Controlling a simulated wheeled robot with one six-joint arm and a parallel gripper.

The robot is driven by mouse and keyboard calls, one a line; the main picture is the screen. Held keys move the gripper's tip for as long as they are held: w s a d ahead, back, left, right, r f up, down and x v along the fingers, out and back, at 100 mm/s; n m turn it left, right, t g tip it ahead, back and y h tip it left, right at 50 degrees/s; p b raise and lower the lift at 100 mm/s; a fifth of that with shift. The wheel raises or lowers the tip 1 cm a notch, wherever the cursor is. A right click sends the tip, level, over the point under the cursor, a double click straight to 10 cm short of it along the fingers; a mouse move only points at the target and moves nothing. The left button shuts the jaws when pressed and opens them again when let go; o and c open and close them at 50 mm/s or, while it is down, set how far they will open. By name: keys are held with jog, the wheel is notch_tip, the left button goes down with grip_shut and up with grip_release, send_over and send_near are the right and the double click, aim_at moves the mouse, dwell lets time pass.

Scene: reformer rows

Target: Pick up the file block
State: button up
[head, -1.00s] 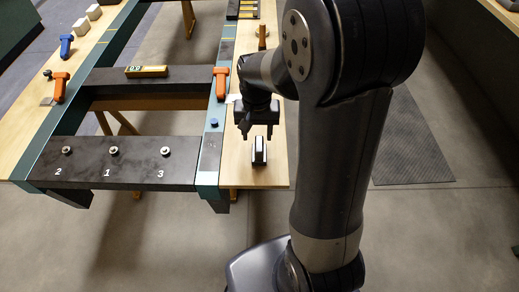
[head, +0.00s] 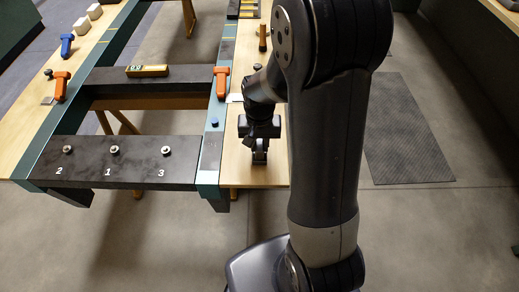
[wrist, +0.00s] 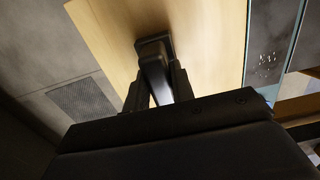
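The file block (head: 260,157) is a small dark block with a pale, shiny body, standing on the wooden board near its front end. My gripper (head: 260,146) is directly over it, pointing down. In the wrist view the file block (wrist: 154,66) lies between the two dark fingers (wrist: 158,92), which sit close against its sides. The fingers look shut on it. Its foot appears to rest on the wood; any gap there is too small to tell. My gripper hides much of the block in the head view.
A dark crossbar (head: 110,165) with several knobs numbered 2, 1 and 3 is to the left. An orange handle (head: 221,84) and a blue knob (head: 214,121) sit on the rail beside the wooden board (head: 240,176).

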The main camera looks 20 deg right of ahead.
aim_at(259, 143)
grip_shut()
notch_tip(259, 143, up, 10)
jog(key=shift+r, duration=0.1)
dwell(0.5)
jog(key=shift+c, duration=0.2)
grip_release()
jog(key=c, duration=0.3)
jog(key=shift+c, duration=0.3)
